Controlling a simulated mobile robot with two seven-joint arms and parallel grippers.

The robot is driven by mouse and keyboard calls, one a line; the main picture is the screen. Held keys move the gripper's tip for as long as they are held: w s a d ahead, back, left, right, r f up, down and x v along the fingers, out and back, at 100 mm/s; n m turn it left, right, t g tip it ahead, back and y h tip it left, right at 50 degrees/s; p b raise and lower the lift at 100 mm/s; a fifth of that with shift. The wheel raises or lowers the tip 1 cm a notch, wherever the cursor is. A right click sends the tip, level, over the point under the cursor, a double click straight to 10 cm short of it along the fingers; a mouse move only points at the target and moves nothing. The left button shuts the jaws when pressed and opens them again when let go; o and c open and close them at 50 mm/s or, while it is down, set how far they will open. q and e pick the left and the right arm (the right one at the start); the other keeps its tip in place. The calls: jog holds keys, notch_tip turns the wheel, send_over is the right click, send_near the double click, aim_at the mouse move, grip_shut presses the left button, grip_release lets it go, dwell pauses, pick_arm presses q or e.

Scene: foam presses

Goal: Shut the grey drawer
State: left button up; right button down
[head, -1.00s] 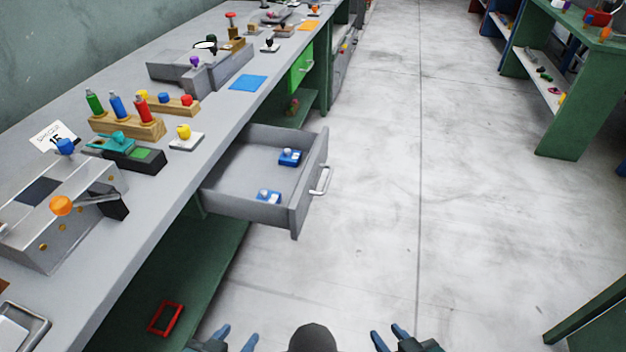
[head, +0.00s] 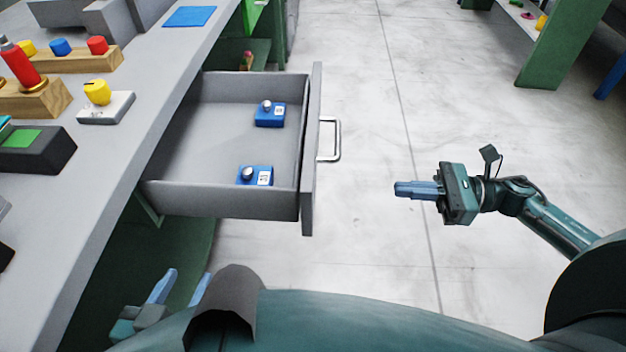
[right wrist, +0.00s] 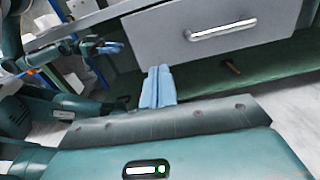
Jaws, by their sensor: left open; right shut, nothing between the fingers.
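The grey drawer (head: 230,140) is pulled out from under the workbench, open toward the right in the head view. Two blue objects with knobs (head: 268,113) lie inside it. Its bar handle (head: 329,139) is on the outer face of its front; the front and handle (right wrist: 222,30) also show in the right wrist view. My right gripper (head: 398,190) is shut and empty, to the right of the handle and a little nearer, fingers pointing left toward the drawer front, apart from it. My left gripper (head: 188,285) is open and empty, low at the bottom left, below the drawer's near side.
The grey workbench top (head: 140,110) holds a yellow knob on a white base (head: 97,95), wooden blocks with coloured pegs (head: 75,58) and a blue mat (head: 190,17). A green table leg (head: 560,45) stands at the upper right. The floor right of the drawer is clear.

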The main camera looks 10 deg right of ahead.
aim_at(183, 179)
pick_arm(q)
jog(key=shift+s+a+r+n+p, duration=0.1)
jog(key=shift+a+r+n+p, duration=0.05)
jog(key=shift+r+p, duration=0.2)
jog(key=shift+s+a+r+n+p, duration=0.1)
jog(key=shift+r+n+p, duration=0.05)
jog(key=shift+r+p, duration=0.2)
pick_arm(e)
jog(key=x, duration=1.3)
jog(key=shift+a+n, duration=0.4)
jog(key=shift+a, duration=0.05)
